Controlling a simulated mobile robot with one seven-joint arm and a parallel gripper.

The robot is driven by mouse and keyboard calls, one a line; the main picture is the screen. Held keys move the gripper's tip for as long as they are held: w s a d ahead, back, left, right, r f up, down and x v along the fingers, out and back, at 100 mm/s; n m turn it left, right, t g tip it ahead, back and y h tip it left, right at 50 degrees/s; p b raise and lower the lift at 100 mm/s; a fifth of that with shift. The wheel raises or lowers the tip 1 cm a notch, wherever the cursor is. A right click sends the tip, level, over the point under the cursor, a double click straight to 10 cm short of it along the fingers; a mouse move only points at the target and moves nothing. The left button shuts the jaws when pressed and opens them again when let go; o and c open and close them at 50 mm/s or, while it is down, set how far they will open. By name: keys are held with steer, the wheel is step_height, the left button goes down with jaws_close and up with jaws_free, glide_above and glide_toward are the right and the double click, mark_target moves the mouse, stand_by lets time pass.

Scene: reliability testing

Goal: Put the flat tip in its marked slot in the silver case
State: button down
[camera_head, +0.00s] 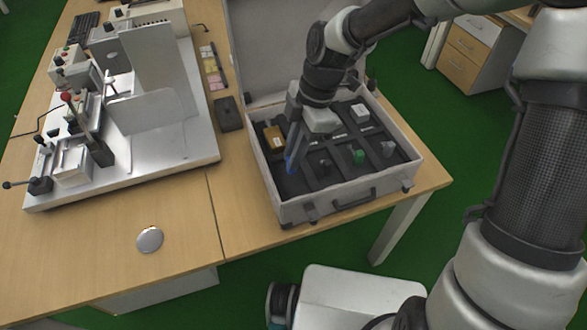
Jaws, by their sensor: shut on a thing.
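The open silver case (340,210) stands on the right part of the table, its lid raised at the back. My gripper (290,166) reaches down into the left part of the case, with its blue lower end low over the dark insert. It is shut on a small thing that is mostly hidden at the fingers. I cannot make out its shape or tell for sure that it is the flat tip. The slot markings are too small to read. I cannot tell whether the held thing touches the insert.
The case also holds an orange-brown block (274,138), a white block (361,111), a green piece (358,157) and a grey pointed piece (388,149). A silver disc (150,239) lies on the table (110,265). A bench device (130,120) fills the table's left.

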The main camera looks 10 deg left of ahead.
steer(key=shift+f+b, duration=0.35)
steer(key=shift+f, duration=1.9)
steer(key=shift+f, duration=0.2)
steer(key=c, duration=1.7)
jaws_free()
steer(key=shift+r, duration=0.1)
steer(key=p+v, duration=0.2)
steer(key=v, duration=1)
steer(key=shift+r, duration=0.15)
